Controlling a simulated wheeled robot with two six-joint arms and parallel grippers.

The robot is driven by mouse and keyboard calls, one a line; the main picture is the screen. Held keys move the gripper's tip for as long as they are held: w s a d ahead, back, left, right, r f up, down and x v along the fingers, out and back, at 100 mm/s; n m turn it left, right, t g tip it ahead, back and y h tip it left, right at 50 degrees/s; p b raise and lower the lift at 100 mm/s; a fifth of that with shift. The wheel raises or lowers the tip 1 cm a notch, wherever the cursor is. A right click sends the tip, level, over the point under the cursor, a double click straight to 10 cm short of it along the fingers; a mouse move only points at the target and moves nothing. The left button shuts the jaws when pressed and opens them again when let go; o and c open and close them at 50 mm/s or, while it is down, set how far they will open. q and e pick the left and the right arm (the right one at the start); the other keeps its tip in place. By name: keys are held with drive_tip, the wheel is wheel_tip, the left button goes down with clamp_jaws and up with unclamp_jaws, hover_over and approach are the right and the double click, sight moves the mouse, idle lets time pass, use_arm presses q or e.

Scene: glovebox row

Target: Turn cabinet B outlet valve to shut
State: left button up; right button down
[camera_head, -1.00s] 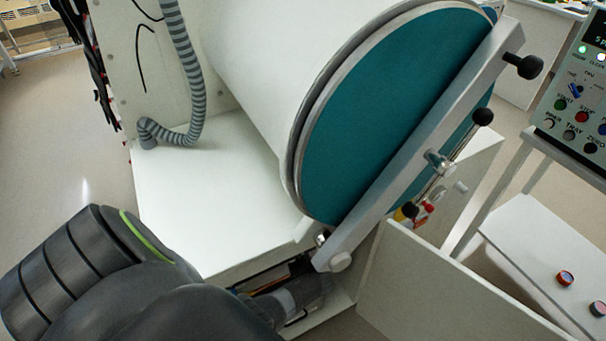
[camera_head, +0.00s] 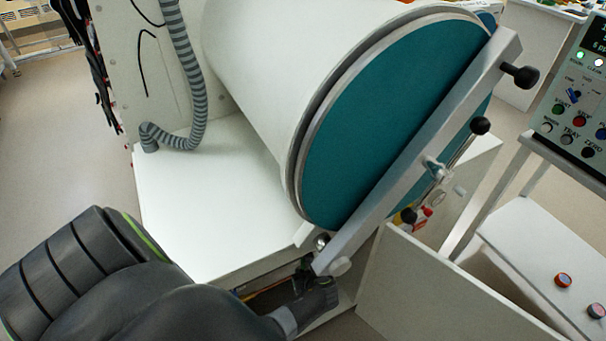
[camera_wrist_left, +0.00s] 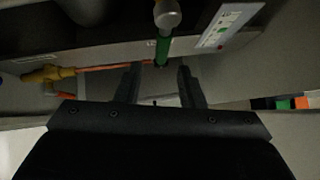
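My left gripper (camera_head: 308,283) is low beside the white cabinet, just under the lower end of the grey door bar; its fingertips are hard to see there. In the left wrist view my left gripper (camera_wrist_left: 158,72) has its two dark fingers apart, with nothing clearly held. A green handle-like piece (camera_wrist_left: 163,48) with a pale round end (camera_wrist_left: 167,16) comes down to the gap between the fingertips; I cannot tell if they touch. A yellow fitting (camera_wrist_left: 48,74) on an orange pipe (camera_wrist_left: 105,68) lies to the left. I cannot tell which belongs to the outlet valve. My right gripper is out of view.
The teal round door (camera_head: 390,130) and its grey bar (camera_head: 425,150) hang over my left gripper. A white panel (camera_head: 440,285) stands to its right. A white label (camera_wrist_left: 228,25) is near the green piece. A control box (camera_head: 580,110) stands far right.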

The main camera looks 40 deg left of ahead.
use_arm(q)
drive_tip(key=s+d, duration=0.5)
drive_tip(key=d, duration=0.3)
drive_tip(key=shift+s+d+b, duration=0.15)
drive_tip(key=shift+s+b, duration=0.05)
drive_tip(key=shift+b, duration=0.25)
drive_tip(key=shift+f, duration=0.1)
drive_tip(key=s+a+f+n+g+h, duration=0.1)
drive_tip(key=s+a+f+n+h, duration=0.1)
drive_tip(key=s+f+n, duration=0.3)
drive_tip(key=s+a+f+n+g+h, duration=0.1)
drive_tip(key=s+f+n, duration=0.5)
drive_tip(key=s+n, duration=0.6)
drive_tip(key=s+a+f+n+g+h, duration=0.1)
drive_tip(key=s+a+f+n+h, duration=0.2)
drive_tip(key=s, duration=1.1)
wheel_tip(320, 180, down, 3)
drive_tip(key=a+n, duration=0.1)
drive_tip(key=n, duration=0.4)
drive_tip(key=shift+s+f+g+h, duration=0.15)
drive_tip(key=shift+s+g+h, duration=0.15)
drive_tip(key=shift+g, duration=0.1)
